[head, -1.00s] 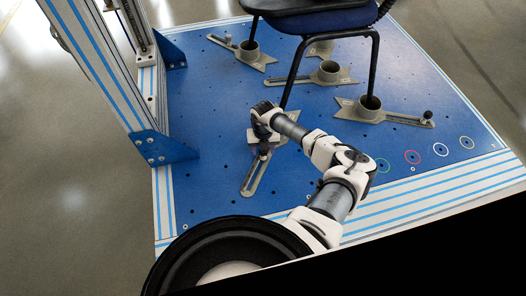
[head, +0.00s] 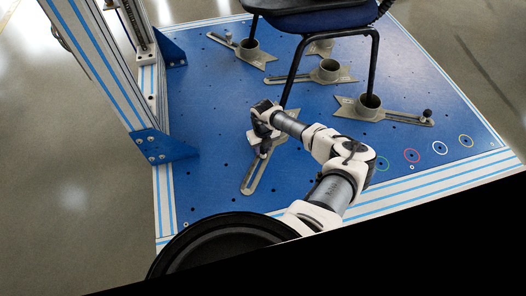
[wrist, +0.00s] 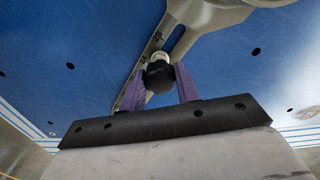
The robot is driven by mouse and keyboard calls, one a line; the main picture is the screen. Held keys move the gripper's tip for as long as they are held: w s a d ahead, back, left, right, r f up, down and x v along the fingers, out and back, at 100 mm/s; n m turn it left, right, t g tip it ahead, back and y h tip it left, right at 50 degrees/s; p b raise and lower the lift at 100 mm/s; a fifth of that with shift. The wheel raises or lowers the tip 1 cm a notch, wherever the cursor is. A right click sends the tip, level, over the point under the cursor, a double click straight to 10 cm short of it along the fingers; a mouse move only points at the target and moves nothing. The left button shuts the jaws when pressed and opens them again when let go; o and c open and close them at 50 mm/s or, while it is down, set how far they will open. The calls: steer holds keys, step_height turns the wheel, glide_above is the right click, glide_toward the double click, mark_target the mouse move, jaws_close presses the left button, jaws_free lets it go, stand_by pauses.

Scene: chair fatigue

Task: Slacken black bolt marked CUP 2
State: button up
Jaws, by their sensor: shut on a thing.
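A black bolt head (wrist: 159,76) stands on a pale shank in the slotted grey arm of a cup clamp, which shows in the wrist view (wrist: 195,22). In the head view the same slotted arm (head: 253,178) lies on the blue plate, and its cup end is hidden behind my arm. My gripper (wrist: 160,82) has its two purple fingers on either side of the black head, shut on it. In the head view my gripper (head: 265,147) is over the slotted arm. No CUP 2 marking is readable.
Other cup clamps (head: 326,73) stand on the blue plate (head: 210,110) around a chair (head: 330,20). A chair leg comes down just beyond my gripper. A striped upright frame (head: 100,75) stands at the left. The plate's near left part is clear.

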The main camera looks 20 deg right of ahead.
stand_by(0.3)
steer(key=n, duration=0.4)
stand_by(0.3)
steer(key=shift+n, duration=2.2)
steer(key=n, duration=0.4)
steer(key=o, duration=1)
